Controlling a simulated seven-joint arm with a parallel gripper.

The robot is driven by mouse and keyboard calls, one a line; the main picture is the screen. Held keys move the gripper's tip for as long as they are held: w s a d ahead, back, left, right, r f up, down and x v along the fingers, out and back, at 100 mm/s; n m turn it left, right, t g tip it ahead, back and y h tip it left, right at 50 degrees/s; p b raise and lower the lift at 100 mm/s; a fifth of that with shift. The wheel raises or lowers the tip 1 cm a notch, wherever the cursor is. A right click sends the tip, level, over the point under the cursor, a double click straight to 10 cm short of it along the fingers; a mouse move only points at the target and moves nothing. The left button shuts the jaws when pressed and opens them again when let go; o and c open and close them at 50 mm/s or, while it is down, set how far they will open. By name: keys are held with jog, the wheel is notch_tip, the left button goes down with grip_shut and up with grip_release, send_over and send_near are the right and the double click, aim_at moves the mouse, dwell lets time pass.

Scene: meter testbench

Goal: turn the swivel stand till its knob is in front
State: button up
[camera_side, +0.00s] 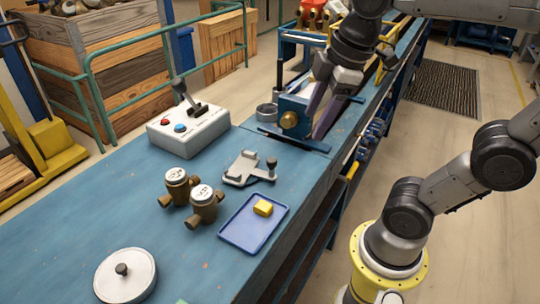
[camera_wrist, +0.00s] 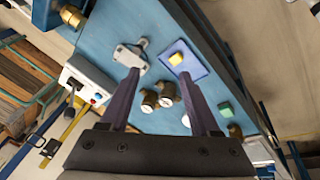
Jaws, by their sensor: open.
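A grey stand (camera_side: 243,167), apparently the swivel stand, lies flat on the blue bench. Its upright knob (camera_side: 271,162) with a dark top is on the right in the side view. In the wrist view the stand (camera_wrist: 128,56) is near the left fingertip, with the knob (camera_wrist: 143,43) at its upper right. My gripper (camera_side: 316,124) is open and empty, above the bench edge beside the blue brass-fronted device in the side view. The wrist view shows both purple fingers of my gripper (camera_wrist: 159,73) spread apart; they appear clear of the stand.
Two brass meters (camera_side: 176,187) (camera_side: 204,205) stand left of a blue tray (camera_side: 252,239) holding a yellow block (camera_side: 263,208). A control box (camera_side: 188,131) with a lever is behind. A blue device (camera_side: 290,118) with a brass face is near my gripper. A white knobbed disc (camera_side: 126,285) lies in front.

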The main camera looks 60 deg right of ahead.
jog(key=w+d+n+g, duration=0.2)
jog(key=w+n, duration=0.1)
jog(key=w, duration=0.4)
jog(key=g, duration=0.2)
send_near(271, 159)
jog(key=f, duration=0.8)
jog(key=shift+s+d+f, duration=0.1)
jog(key=shift+s+f, duration=0.15)
jog(key=shift+f, duration=0.1)
grip_shut()
dwell(0.6)
